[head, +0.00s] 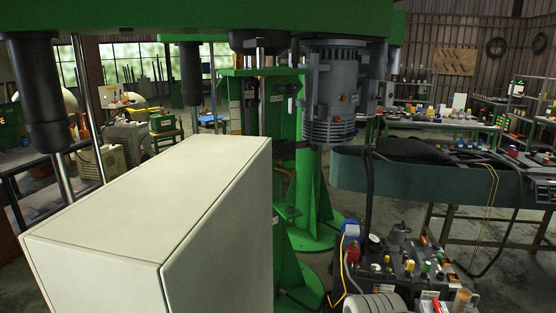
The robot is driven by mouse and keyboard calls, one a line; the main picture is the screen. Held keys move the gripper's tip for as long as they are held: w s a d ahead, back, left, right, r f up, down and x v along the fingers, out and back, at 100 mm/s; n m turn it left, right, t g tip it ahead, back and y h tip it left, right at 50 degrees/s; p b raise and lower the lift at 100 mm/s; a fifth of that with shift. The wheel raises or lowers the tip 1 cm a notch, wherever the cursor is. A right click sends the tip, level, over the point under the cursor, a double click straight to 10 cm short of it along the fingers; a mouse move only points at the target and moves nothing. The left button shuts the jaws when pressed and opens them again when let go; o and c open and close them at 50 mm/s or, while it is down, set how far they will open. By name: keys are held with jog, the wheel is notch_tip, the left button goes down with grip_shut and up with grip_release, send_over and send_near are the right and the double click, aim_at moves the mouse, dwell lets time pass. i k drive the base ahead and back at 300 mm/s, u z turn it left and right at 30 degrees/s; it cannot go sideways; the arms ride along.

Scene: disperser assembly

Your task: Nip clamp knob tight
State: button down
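The green disperser frame (283,120) stands in the middle of the head view, with a grey ribbed motor (335,85) on its right side. Small dark fittings (288,88) sit on the green column near its top. More dark fittings (288,211) show lower on the column, beside the pale box. I cannot tell which of these, if any, is the clamp knob, or how tight it is. My gripper is not in view.
A large pale box (150,200) fills the left foreground and hides the lower column. A green beam (200,17) crosses overhead. A cluttered equipment stand (410,265) is at lower right, before a dark green bench (440,190). Bare floor shows between them.

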aim_at(290, 89)
jog(key=z, duration=0.8)
jog(key=k, duration=1.05)
jog(key=z, duration=1.15)
jog(key=i, duration=0.5)
jog(key=u, duration=0.65)
jog(key=i, duration=2.25)
jog(key=u, duration=1.65)
jog(key=i, duration=1.05)
jog(key=u, duration=1.2)
